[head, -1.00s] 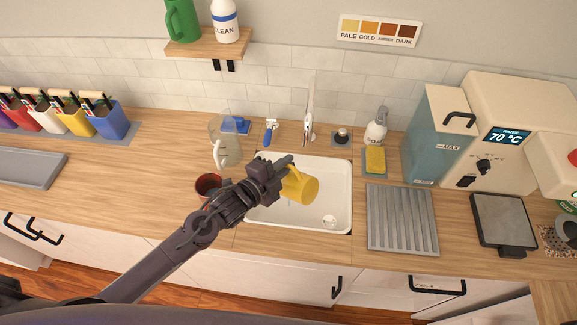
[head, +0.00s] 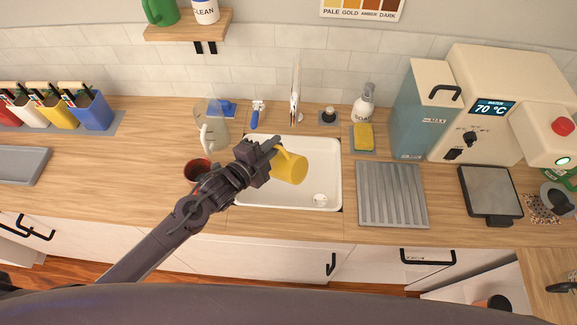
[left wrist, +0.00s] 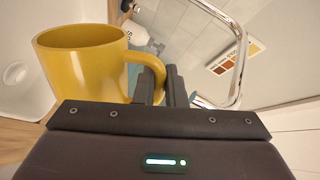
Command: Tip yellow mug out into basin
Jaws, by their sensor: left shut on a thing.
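The yellow mug (head: 291,168) is held above the white basin (head: 333,180), over its left-middle part. My left gripper (head: 274,146) comes in from the lower left and is shut on the mug's handle. In the left wrist view the mug (left wrist: 85,70) is at the upper left, with the closed fingers (left wrist: 160,85) at its handle. The mug looks tilted well over from upright, judging by the surroundings in that view. Its contents are hidden, and no stream is visible. The drain (head: 320,200) shows at the basin's lower right. My right gripper is out of view.
A dark cup with reddish contents (head: 197,169) and a clear jug (head: 212,135) stand left of the basin. The tap (head: 296,95) rises behind it. A yellow sponge (head: 364,137), soap bottle (head: 364,103) and ribbed drainer (head: 392,195) are to the right.

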